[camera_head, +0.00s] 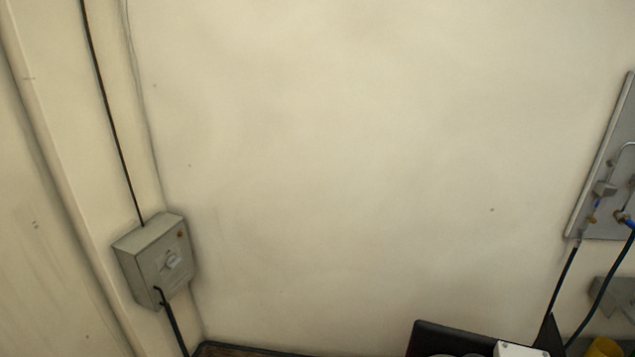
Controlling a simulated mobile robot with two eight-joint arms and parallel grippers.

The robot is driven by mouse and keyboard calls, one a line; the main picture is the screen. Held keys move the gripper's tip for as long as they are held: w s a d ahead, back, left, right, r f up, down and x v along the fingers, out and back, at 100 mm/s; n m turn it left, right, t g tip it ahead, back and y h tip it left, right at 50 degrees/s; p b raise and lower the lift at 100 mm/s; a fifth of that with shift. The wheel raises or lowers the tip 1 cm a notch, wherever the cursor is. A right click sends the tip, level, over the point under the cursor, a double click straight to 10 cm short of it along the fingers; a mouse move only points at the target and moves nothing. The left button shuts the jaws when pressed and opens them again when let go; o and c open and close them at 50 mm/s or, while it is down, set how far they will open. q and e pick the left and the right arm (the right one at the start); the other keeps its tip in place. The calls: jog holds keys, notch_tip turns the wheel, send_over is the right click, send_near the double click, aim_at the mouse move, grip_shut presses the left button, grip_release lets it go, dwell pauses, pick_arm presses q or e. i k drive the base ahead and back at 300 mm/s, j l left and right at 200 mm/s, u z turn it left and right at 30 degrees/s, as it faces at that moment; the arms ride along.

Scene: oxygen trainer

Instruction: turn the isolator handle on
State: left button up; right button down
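The isolator is a grey box (150,258) mounted on the wall at the lower left of the head view. Its front face carries a small light grey handle (172,261) at the middle. A small red-orange spot (180,234) sits near the face's upper right corner. The handle is too small to read its exact setting. Neither of my grippers shows in the view.
A black cable (112,130) runs up from the box and another (172,318) runs down. A grey panel (607,185) with pipes and hoses hangs at the right. A black object (440,338) and a white box (518,350) stand at the bottom right. The middle wall is bare.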

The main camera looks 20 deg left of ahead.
aim_at(172, 261)
jog(key=u, duration=1.65)
